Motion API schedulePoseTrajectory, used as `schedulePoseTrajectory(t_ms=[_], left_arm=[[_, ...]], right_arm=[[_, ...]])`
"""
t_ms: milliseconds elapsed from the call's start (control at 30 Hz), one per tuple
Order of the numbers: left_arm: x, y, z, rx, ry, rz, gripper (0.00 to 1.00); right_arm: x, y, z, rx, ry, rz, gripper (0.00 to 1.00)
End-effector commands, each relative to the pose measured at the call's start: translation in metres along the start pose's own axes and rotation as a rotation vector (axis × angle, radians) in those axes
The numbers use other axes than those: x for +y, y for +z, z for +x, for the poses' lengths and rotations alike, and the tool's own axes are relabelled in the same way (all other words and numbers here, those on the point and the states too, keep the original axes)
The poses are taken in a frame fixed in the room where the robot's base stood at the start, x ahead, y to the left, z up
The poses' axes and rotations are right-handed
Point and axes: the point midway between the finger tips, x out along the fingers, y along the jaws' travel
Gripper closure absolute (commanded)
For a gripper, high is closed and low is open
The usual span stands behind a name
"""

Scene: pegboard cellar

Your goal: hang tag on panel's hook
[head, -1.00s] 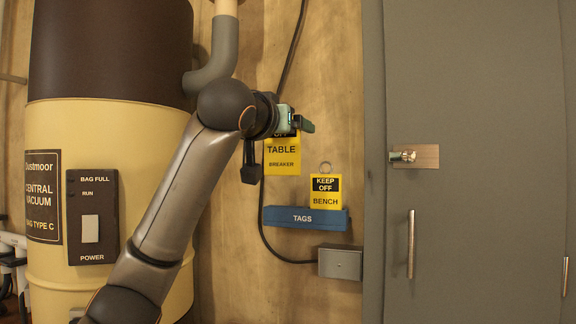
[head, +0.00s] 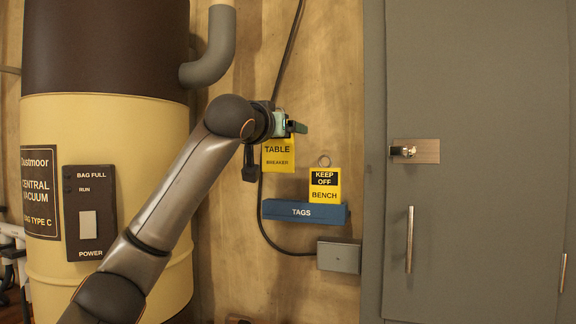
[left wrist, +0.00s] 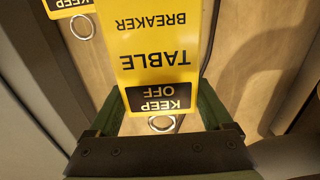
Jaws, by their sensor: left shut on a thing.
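A yellow tag (head: 278,157) with a black top, reading TABLE BREAKER, hangs below my left gripper (head: 290,127). The left wrist view shows the tag (left wrist: 155,55) between the green fingers (left wrist: 163,100), with its metal ring (left wrist: 162,124) at its KEEP OFF end. My left gripper is shut on this tag; the arm and fingers hide its top in the head view. A small metal hook (head: 403,151) sticks out from a plate on the grey panel (head: 475,90), to the right of and apart from the gripper. My right gripper is not in view.
A second yellow tag (head: 325,186), reading KEEP OFF BENCH, stands in the blue TAGS holder (head: 275,210) on the wall. A grey box (head: 339,256) with a dark cable is below. A handle (head: 410,239) is under the hook. A large vacuum drum (head: 110,125) stands left.

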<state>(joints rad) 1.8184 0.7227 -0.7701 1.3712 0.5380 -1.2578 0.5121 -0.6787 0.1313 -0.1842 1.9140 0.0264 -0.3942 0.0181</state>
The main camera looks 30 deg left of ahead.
Motion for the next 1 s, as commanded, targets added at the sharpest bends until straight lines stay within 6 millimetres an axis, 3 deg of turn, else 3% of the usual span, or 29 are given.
schedulePoseTrajectory(t_ms=[100,300,567,767,1000], left_arm=[[-0.005,0.021,0.026,-0.005,-0.002,0.003,0.65],[-0.008,0.049,0.049,-0.002,-0.001,0.001,0.65],[-0.009,0.064,0.061,-0.002,-0.001,0.001,0.65],[-0.009,0.091,0.062,-0.001,0.001,0.002,0.65],[-0.009,0.091,0.062,0.002,0.001,0.0,0.65]], right_arm=[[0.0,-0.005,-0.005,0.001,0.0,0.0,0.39],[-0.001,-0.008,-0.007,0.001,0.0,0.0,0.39],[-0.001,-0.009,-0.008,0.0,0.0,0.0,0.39],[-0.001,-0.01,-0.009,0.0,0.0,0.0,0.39],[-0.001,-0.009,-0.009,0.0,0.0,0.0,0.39]])
